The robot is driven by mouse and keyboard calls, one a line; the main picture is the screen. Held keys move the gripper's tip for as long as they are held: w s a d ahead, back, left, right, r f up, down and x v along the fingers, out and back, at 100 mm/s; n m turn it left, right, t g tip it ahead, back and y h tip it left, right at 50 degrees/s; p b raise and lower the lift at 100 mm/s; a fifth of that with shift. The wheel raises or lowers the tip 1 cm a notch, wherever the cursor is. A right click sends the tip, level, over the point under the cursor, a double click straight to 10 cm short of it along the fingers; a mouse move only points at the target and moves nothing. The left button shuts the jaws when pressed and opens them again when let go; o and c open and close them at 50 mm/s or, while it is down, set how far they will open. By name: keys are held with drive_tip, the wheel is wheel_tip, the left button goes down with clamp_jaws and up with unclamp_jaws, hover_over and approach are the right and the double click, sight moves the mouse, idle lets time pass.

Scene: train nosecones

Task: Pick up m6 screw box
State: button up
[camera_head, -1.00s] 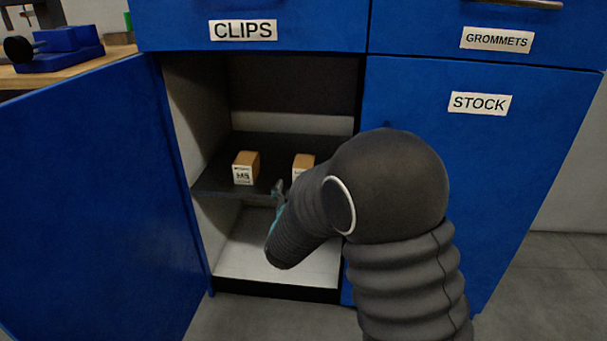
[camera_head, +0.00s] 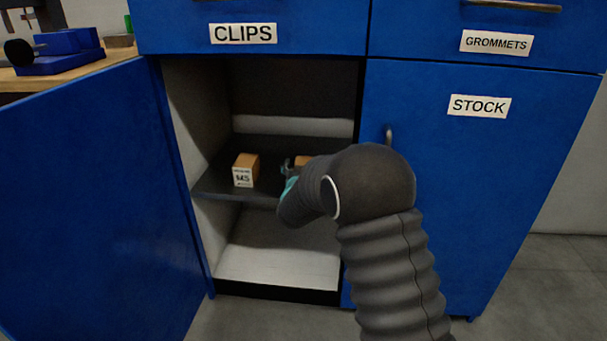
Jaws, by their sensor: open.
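Two small cardboard boxes with white labels stand on the dark shelf of the open cabinet. The left box (camera_head: 244,169) has a label that reads M5. The right box (camera_head: 302,161) is mostly hidden behind my gripper and arm, and its label cannot be read now. My gripper (camera_head: 287,167) is at the shelf's front, just in front and to the left of the right box. It is open; one finger shows, and the rest is hidden by my wrist. I cannot tell whether it touches the box.
The shelf (camera_head: 222,188) has bare room between the left box and my gripper. The cabinet's blue door (camera_head: 95,200) stands open at left. The lower compartment floor (camera_head: 270,265) is empty where visible. The closed STOCK door (camera_head: 480,170) is at right.

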drive_tip(key=shift+w, duration=0.35)
drive_tip(key=c, duration=1.6)
drive_tip(key=shift+r, duration=0.1)
